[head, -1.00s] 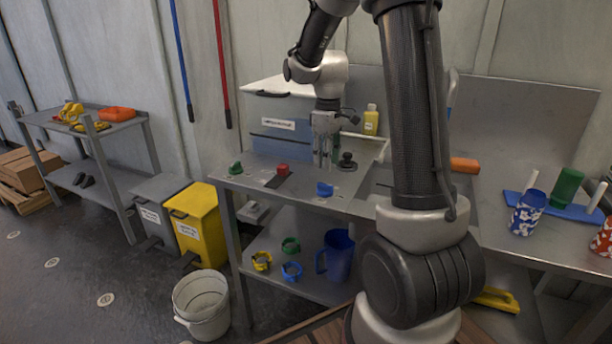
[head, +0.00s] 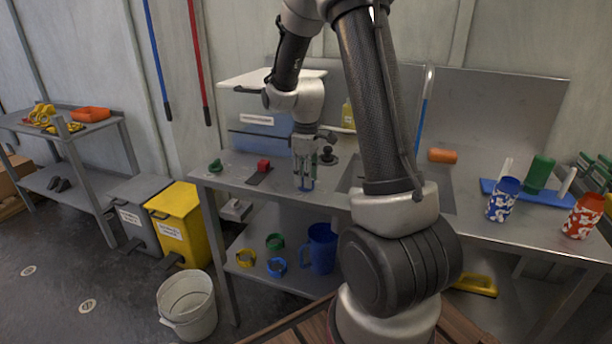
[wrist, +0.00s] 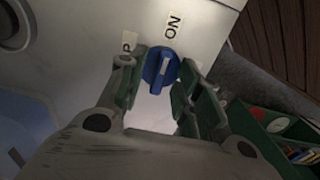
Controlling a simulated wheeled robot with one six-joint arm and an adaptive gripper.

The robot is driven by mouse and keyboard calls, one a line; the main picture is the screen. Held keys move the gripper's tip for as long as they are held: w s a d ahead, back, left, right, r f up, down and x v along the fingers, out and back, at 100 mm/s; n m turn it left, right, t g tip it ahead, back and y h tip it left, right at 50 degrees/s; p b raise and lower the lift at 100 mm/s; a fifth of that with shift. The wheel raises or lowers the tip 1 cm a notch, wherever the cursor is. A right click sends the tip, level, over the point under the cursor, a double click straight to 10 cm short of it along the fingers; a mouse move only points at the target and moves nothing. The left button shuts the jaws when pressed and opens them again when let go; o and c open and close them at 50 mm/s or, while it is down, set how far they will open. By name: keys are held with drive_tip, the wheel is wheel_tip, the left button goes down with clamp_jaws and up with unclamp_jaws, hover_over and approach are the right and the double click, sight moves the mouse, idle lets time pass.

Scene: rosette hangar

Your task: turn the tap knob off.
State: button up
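The blue knob (wrist: 161,70) sits on the grey metal bench top in the wrist view. Its white pointer line runs toward the "ON" label (wrist: 173,26). A second label (wrist: 130,42), mostly hidden by a finger, shows only a "P". My gripper (wrist: 160,88) is open, with one green-padded finger on each side of the knob; I cannot tell whether they touch it. In the head view my gripper (head: 304,172) points down at the bench, and a little of the blue knob (head: 306,186) shows at its fingertips.
A red knob (head: 263,165) and a green knob (head: 215,165) stand to the left on the bench. A black knob (head: 327,155) stands close to the right of my gripper.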

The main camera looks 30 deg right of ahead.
clamp_jaws()
drive_tip(key=shift+m, duration=0.3)
drive_tip(key=m, duration=1.3)
drive_tip(key=shift+m, duration=2.1)
